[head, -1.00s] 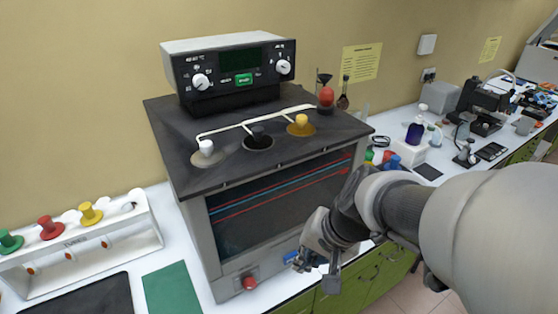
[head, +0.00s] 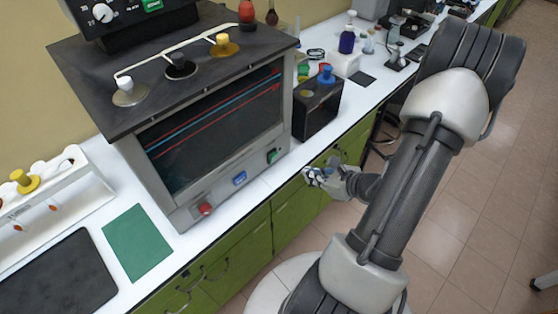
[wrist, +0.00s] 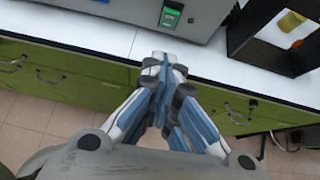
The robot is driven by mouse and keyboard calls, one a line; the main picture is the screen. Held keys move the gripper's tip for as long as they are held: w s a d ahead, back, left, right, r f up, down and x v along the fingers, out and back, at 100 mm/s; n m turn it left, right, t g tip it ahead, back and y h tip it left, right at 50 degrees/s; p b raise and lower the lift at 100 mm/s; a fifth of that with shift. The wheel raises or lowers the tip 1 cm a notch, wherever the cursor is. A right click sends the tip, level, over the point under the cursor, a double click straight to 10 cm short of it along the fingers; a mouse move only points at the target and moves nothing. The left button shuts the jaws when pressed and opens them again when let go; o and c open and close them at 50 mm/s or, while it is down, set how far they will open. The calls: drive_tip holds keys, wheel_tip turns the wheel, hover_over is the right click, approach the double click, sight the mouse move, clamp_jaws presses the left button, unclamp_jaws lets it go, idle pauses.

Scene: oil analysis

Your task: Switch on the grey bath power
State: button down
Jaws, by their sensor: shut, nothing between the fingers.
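The grey bath (head: 205,172) stands on the white bench, with a dark window and a dark top. Its lower front carries a red control (head: 205,208), a blue control (head: 239,178) and a green switch (head: 272,156). The green switch also shows at the top of the wrist view (wrist: 171,14). Which control is the power is not readable. My gripper (head: 308,177) is shut and empty, in front of the bench edge and to the right of the green switch, apart from it. In the wrist view my gripper (wrist: 166,62) points toward the bath front, below the switch.
A black open box (head: 316,108) stands close to the right of the bath. Green cabinets (head: 235,250) with handles lie under the bench edge (wrist: 100,32). A green mat (head: 137,242) and a white rack (head: 55,202) are on the left.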

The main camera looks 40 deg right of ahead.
drive_tip(key=shift+s+d+f+m, duration=0.15)
drive_tip(key=shift+d+f+m, duration=0.05)
drive_tip(key=shift+d+m, duration=0.1)
drive_tip(key=b, duration=0.2)
approach(274, 158)
drive_tip(key=w+f, duration=0.2)
drive_tip(key=f, duration=0.1)
drive_tip(key=w+f, duration=0.1)
drive_tip(key=f, duration=0.1)
drive_tip(key=shift+w, duration=0.2)
drive_tip(key=shift+w+r, duration=0.1)
drive_tip(key=shift+w, duration=0.3)
